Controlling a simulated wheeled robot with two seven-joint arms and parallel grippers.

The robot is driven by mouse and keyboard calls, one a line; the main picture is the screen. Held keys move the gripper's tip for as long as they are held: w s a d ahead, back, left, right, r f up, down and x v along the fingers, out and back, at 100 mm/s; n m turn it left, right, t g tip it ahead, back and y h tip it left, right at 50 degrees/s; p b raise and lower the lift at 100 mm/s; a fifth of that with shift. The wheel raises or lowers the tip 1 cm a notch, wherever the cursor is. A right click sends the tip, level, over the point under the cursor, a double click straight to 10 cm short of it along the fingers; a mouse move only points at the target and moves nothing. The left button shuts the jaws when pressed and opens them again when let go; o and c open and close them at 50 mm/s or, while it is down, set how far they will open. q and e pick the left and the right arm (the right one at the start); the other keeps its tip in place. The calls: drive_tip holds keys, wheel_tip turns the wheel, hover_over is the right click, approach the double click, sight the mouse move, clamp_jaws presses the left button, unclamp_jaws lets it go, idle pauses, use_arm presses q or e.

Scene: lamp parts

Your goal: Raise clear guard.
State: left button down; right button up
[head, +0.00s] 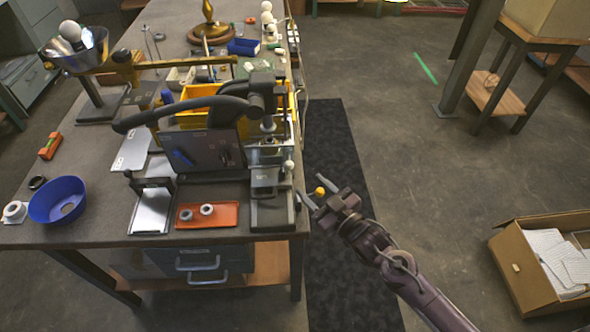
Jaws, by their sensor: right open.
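A small bench press (267,150) with a dark upper body stands at the bench's right edge, above a grey base block (270,205). I cannot clearly make out a clear guard on it; any see-through panel blends in with the parts behind. A small yellow-orange knob (320,191) shows just right of the press, beyond the bench edge. My right gripper (316,192) is open, its two fingers pointing up and left, with the knob seen between the fingertips. I cannot tell whether they touch it. My left gripper is not in view.
An orange tray (207,215) with two rings and a blue bowl (58,200) sit on the bench. Free floor and a dark mat (340,140) lie right of it.

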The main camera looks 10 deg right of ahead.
sight(292, 168)
drive_tip(key=p+x, duration=0.1)
drive_tip(key=x, duration=0.6)
drive_tip(key=shift+w+a+p, duration=0.3)
drive_tip(key=shift+p, duration=0.05)
clamp_jaws()
